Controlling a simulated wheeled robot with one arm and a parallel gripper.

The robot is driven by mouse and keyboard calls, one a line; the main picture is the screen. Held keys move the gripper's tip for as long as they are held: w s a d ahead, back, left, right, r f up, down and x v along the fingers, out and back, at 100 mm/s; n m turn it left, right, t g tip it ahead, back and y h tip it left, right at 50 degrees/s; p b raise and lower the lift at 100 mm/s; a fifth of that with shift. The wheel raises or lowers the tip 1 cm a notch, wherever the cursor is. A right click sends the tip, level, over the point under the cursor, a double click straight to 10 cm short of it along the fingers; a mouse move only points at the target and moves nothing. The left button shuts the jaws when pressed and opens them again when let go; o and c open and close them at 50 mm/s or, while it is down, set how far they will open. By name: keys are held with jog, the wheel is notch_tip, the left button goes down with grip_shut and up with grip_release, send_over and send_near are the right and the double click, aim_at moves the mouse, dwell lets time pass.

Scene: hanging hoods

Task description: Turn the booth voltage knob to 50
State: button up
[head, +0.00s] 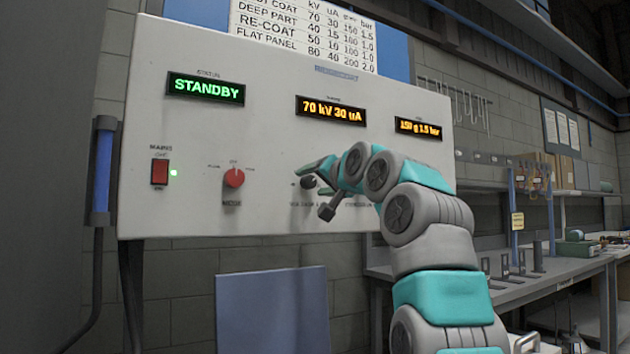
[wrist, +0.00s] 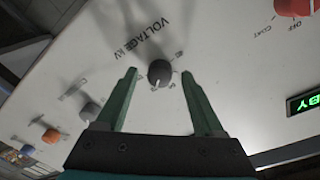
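The dark round voltage knob (head: 308,182) is on the lower middle of the white control panel (head: 270,140). In the wrist view the knob (wrist: 160,72) has a pale pointer mark and sits beside the label "VOLTAGE kV" (wrist: 143,36). My gripper (head: 316,180) is at the panel around this knob. In the wrist view its two green fingers (wrist: 159,75) are open, one on each side of the knob, with a gap visible on both sides. The amber display (head: 330,110) reads 70 kV 30 uA. My arm hides part of the panel to the right.
A red mode knob (head: 234,177) and a red mains switch (head: 160,172) are left of the voltage knob. The green display (head: 206,88) reads STANDBY. Other knobs, including an orange one (wrist: 50,136), show in the wrist view. A settings chart (head: 305,32) hangs above; a workbench (head: 540,275) stands right.

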grip_shut()
dwell(0.3)
dwell(0.4)
jog(key=n, duration=0.4)
jog(key=shift+w+d, duration=0.1)
jog(key=n+p, duration=0.1)
jog(key=n, duration=0.4)
jog(key=shift+d+n+y, duration=0.1)
jog(key=shift+n+y, duration=0.2)
jog(key=shift+n, duration=0.1)
jog(key=n+p, duration=0.1)
jog(key=n, duration=0.4)
jog(key=shift+n+y, duration=0.3)
jog(key=shift+n, duration=0.1)
jog(key=shift+n+y, duration=0.3)
jog(key=shift+n, duration=2.1)
